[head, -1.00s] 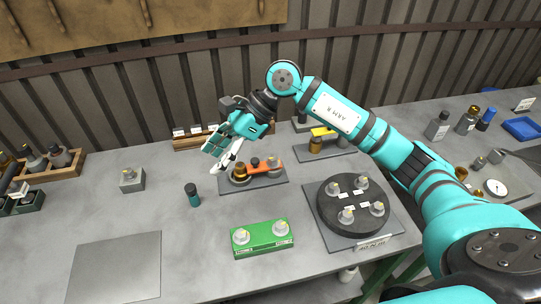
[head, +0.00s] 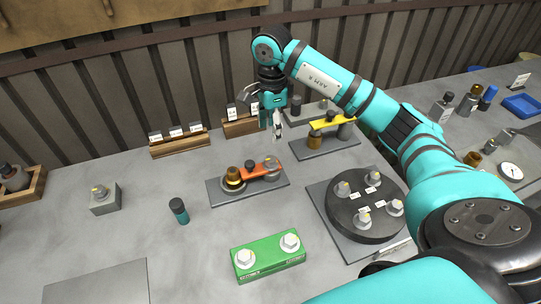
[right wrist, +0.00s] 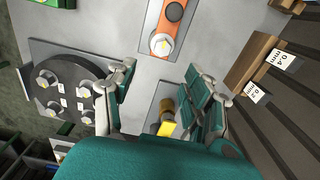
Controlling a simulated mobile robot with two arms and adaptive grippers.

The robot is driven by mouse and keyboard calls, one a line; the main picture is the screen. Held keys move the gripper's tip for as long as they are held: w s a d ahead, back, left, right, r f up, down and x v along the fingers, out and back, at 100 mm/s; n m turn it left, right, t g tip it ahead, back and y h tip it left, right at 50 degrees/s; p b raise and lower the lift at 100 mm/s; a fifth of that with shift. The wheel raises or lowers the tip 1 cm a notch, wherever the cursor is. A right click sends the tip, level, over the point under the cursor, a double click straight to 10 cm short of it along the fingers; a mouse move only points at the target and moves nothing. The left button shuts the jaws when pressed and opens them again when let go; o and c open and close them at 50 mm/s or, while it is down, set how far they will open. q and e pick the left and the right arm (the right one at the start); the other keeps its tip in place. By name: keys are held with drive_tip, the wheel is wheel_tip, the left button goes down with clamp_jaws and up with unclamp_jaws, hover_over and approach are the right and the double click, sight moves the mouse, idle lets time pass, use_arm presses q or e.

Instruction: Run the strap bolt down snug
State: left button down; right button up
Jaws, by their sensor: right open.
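The orange strap (head: 262,172) lies on a dark plate (head: 222,196) in the middle of the bench. A brass cylinder (head: 233,174) stands at its left end and a small black knob (head: 249,164) beside its middle. A pale hex-headed bolt (head: 271,163) sits at its right end. In the right wrist view the bolt (right wrist: 161,44) is in the strap's end (right wrist: 152,18), just beyond the fingertips. My right gripper (head: 277,128) hangs fingers down above and behind that end, apart from it. Its open, empty fingers also show in the right wrist view (right wrist: 161,68). My left gripper is out of view.
A yellow strap (head: 331,122) on a second plate stands close to the right. A round black fixture with several bolts (head: 366,205) is at right front, a green block (head: 268,257) in front. Labelled wooden racks (head: 180,144) line the back.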

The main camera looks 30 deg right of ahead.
hover_over(271, 160)
wheel_tip(271, 160, down, 4)
drive_tip(key=shift+f+p, duration=0.1)
drive_tip(key=shift+p, duration=0.3)
wheel_tip(271, 160, down, 7)
drive_tip(key=shift+r+p, duration=0.1)
drive_tip(key=shift+p, duration=0.65)
drive_tip(key=shift+w+f, duration=0.15)
drive_tip(key=shift+f, duration=0.35)
drive_tip(key=shift+c, duration=0.3)
clamp_jaws()
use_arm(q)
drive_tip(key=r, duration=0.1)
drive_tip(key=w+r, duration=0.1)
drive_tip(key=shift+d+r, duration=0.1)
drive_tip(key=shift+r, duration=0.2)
